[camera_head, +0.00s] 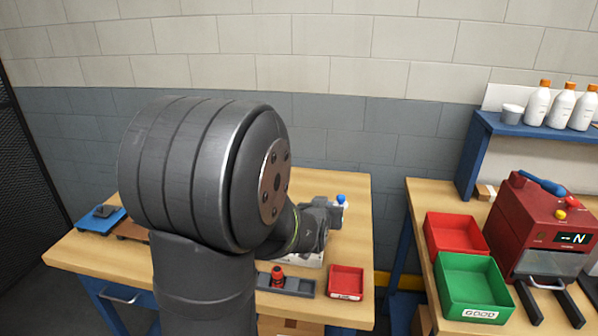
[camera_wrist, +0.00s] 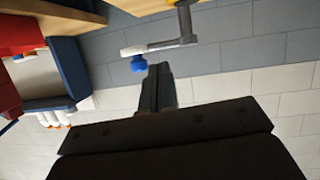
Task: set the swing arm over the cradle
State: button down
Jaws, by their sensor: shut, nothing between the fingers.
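The swing arm (camera_wrist: 160,46) is a light grey lever with a blue knob (camera_wrist: 138,65) at one end and an upright post (camera_wrist: 186,22) at the other. In the head view, the blue knob (camera_head: 341,198) shows just right of my gripper (camera_head: 328,213). In the wrist view, my gripper (camera_wrist: 157,72) is shut and empty, with its fingertips close beside the knob and lever. I cannot tell whether they touch. The cradle cannot be made out; my arm hides most of the stacker.
A red tray (camera_head: 346,284) and a dark holder with a red piece (camera_head: 286,283) sit at the bench front. A blue plate (camera_head: 100,220) lies at the left. The right bench holds a red bin (camera_head: 455,236), a green bin (camera_head: 472,288) and a red machine (camera_head: 545,225).

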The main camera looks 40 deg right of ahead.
jog(key=w+d+r+m+g+y, duration=0.1)
jog(key=w+d+r+g+y, duration=0.2)
jog(key=d+r+g+y, duration=0.55)
jog(key=shift+t+h, duration=0.45)
jog(key=shift+t, duration=0.5)
jog(key=shift+d+f, duration=0.15)
jog(key=shift+f, duration=1.7)
jog(key=shift+d+f, duration=0.15)
jog(key=shift+f, duration=1.65)
